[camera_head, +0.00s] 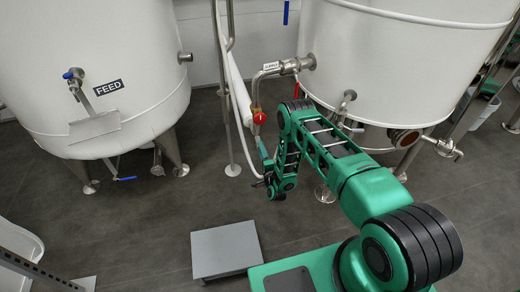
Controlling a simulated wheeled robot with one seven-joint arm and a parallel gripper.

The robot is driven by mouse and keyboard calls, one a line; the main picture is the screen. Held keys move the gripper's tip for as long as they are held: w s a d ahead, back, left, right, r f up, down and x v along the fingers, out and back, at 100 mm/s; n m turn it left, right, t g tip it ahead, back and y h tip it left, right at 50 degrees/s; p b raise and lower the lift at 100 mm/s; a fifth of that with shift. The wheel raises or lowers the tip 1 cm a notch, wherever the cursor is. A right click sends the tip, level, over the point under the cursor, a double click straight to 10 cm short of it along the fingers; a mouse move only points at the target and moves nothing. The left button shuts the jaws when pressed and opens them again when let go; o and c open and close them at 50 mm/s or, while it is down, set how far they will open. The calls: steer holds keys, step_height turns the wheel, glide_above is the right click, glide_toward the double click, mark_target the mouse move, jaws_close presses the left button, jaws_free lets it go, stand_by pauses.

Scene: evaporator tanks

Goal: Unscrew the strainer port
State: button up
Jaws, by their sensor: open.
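My green arm reaches from the lower right towards the pipework between two white tanks. My gripper (272,188) hangs low at the arm's far end, small and dark; it looks empty, with its jaws open. Above it, a steel pipe (267,74) comes from the right tank and bends down into a brass fitting (255,106) with a round red part (260,118). A small label at the pipe is too small to read. I cannot tell for certain which part is the strainer port. The gripper is apart from the red part, below it.
The left tank (100,40) is marked FEED and has a blue-handled valve (72,78). The right tank (400,60) stands behind my arm, with a round brown-faced fitting (404,138). A grey platform (224,250) is on the floor. Floor is clear at centre left.

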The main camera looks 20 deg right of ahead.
steer(key=m, duration=0.9)
steer(key=shift+m, duration=0.3)
jaws_close()
steer(key=n, duration=0.5)
steer(key=shift+s+a, duration=0.1)
steer(key=shift+f, duration=0.1)
steer(key=shift+n, duration=2.7)
